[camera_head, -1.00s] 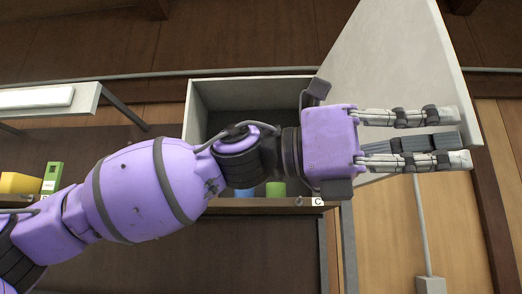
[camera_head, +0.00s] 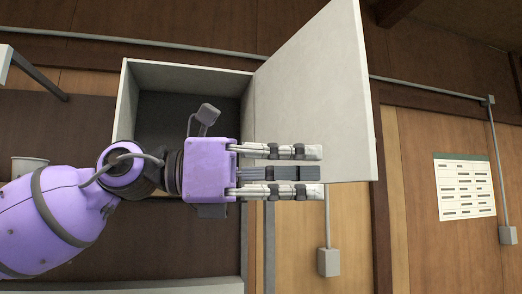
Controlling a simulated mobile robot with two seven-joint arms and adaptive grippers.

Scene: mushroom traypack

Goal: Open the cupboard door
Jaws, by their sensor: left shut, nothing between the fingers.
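The cupboard (camera_head: 185,68) is a grey open box on the wall, left of centre in the head view. Its door (camera_head: 318,90) is a pale panel, swung wide open on the right side of the box. My left gripper (camera_head: 318,172) reaches in from the left, in front of the cupboard. Its fingers are shut and empty and point right. They overlap the lower part of the door in the picture; I cannot tell whether they touch it. My arm hides the lower part of the cupboard. My right gripper is not in view.
A grey pot (camera_head: 30,163) shows at the left edge, partly behind my arm. A pale shelf end (camera_head: 8,62) is at the upper left. A notice sheet (camera_head: 464,187) and a conduit box (camera_head: 328,262) are on the wooden wall. The right side is free.

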